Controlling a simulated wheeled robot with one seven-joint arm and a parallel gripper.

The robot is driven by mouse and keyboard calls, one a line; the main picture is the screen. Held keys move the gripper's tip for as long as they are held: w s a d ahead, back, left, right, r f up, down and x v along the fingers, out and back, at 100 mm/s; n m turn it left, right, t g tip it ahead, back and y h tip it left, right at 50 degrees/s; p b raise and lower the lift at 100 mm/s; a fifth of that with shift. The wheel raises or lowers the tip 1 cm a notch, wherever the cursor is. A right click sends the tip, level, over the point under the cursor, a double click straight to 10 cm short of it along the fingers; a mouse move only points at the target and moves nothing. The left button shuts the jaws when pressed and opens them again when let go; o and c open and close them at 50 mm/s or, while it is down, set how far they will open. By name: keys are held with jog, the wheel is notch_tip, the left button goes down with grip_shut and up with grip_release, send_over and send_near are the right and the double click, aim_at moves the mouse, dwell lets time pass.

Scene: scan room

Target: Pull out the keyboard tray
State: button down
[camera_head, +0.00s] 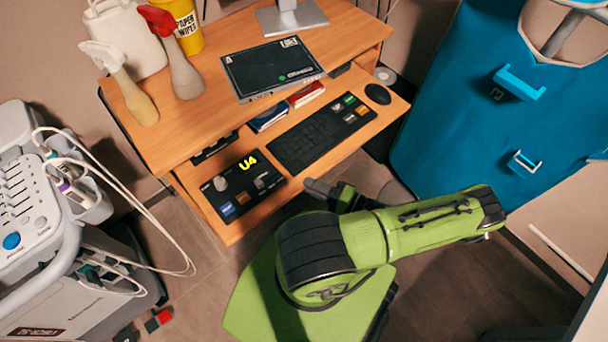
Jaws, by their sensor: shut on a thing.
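The keyboard tray (231,231) is a wooden board standing out from under the desktop. It carries a black keyboard (310,140), a black U4 control panel (242,187) and a dark mouse (378,94). My gripper (312,186), at the end of my green arm, is at the tray's front edge, near the middle. It is shut on the tray's front; the exact contact between the fingers and the tray is too small and dark to see.
The wooden desk (225,85) bears a black box (272,68), spray bottles, a jug, a yellow tub and a monitor stand. A cabled machine (40,220) stands left. A blue-covered piece (450,110) stands right. Floor is clear in front of the tray's left part.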

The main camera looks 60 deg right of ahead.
jog(key=shift+s+a, duration=0.15)
jog(key=shift+s, duration=0.35)
jog(key=c, duration=1)
grip_release()
jog(key=shift+c, duration=0.2)
jog(key=s+d, duration=0.1)
jog(key=s, duration=1.4)
jog(key=shift+s+d+b, duration=0.3)
jog(key=shift+d, duration=0.05)
